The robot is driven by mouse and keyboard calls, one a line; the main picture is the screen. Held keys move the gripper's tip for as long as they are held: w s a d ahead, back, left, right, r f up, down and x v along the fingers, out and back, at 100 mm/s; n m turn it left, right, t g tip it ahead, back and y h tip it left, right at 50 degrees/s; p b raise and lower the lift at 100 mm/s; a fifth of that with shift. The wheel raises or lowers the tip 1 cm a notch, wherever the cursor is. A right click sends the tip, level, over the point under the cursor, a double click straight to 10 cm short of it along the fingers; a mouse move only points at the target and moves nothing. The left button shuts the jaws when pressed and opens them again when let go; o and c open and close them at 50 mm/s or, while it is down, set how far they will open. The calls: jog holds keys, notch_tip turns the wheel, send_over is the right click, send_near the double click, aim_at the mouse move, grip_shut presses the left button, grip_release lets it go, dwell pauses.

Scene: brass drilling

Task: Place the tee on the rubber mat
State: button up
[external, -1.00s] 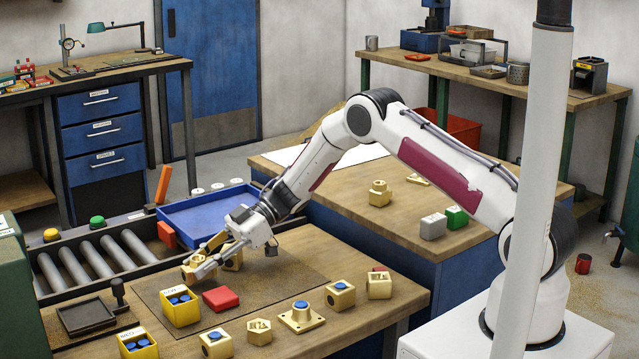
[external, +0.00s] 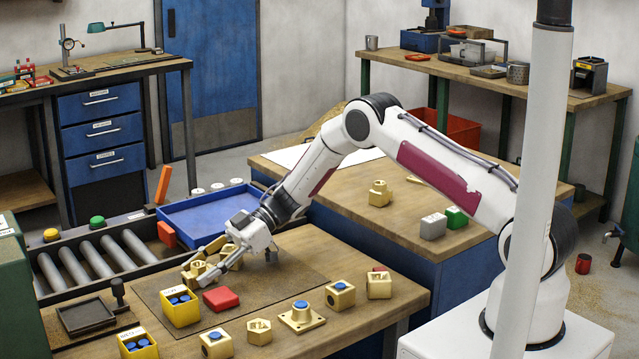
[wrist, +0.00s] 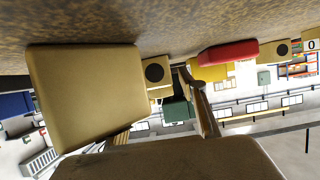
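The brass tee seems to be the small brass piece (external: 195,271) low on the dark rubber mat (external: 290,254), behind the yellow bin; its shape is partly hidden. My gripper (external: 202,264) is low over the mat, tilted and reaching left, with its fingers apart and the brass piece near their tips. A second brass piece (external: 228,249) shows beside the fingers. In the wrist view a large brass-coloured block (wrist: 85,95) is very close, under the speckled mat surface (wrist: 180,22). I cannot tell which part it is. Contact between fingers and brass is unclear.
A red block (external: 221,298) and a yellow bin (external: 181,312) stand close to the fingers. Several brass fittings line the front, including a flanged one (external: 301,318). A blue tray (external: 208,212) and rollers (external: 98,254) lie behind. The mat's right part is clear.

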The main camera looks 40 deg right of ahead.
jog(key=shift+r, duration=0.2)
jog(key=shift+d, duration=0.2)
jog(key=v, duration=1.1)
jog(key=shift+d+r, duration=0.1)
jog(key=shift+d, duration=0.2)
dwell(0.4)
